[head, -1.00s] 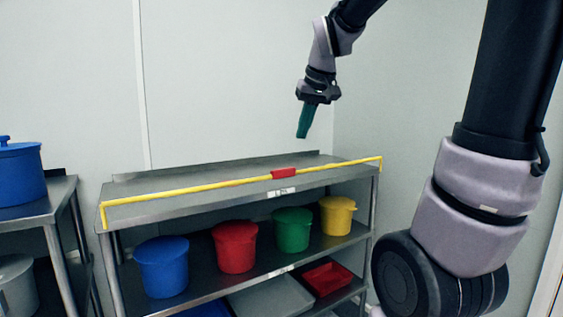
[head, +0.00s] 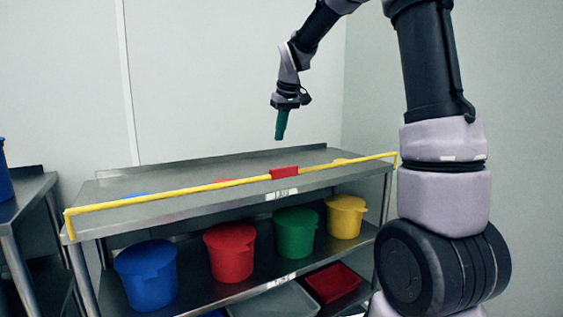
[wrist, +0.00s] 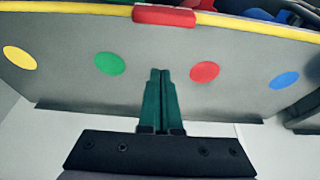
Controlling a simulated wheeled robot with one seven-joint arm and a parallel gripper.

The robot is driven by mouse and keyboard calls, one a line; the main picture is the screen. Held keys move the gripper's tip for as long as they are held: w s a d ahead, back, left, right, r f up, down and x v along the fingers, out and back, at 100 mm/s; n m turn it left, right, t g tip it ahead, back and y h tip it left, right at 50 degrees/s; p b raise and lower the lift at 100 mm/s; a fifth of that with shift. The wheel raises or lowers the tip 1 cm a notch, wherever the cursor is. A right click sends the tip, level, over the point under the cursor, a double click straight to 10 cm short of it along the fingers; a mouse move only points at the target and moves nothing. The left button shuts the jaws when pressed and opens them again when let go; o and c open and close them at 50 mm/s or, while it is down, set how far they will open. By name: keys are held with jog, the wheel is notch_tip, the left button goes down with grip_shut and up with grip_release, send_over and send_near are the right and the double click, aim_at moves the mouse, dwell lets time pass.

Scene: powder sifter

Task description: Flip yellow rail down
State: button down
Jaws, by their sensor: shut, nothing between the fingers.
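The yellow rail (head: 170,193) stands up along the front edge of the metal shelf's top (head: 130,219), running its whole width, with a bent leg at each end. A red block (head: 284,172) sits on it right of its middle in the head view. The rail (wrist: 60,8) and red block (wrist: 163,15) cross the top of the wrist view. My gripper (head: 279,138) points down above the shelf top, behind the rail and apart from it. Its green fingers (wrist: 160,72) are closed together, empty, in line with the red block in the wrist view.
Colored dots mark the shelf top, such as a green one (wrist: 109,63) and a red one (wrist: 204,72). Blue (head: 146,275), red (head: 230,250), green (head: 296,233) and yellow (head: 345,217) buckets stand on the shelf below. Another metal table (head: 25,190) is at left.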

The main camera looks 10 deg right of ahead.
jog(key=shift+f, duration=0.15)
jog(key=x, duration=0.9)
jog(key=s, duration=0.1)
jog(key=s+d, duration=0.1)
jog(key=shift+s+f, duration=0.25)
jog(key=shift+s, duration=0.5)
jog(key=shift+d, duration=0.1)
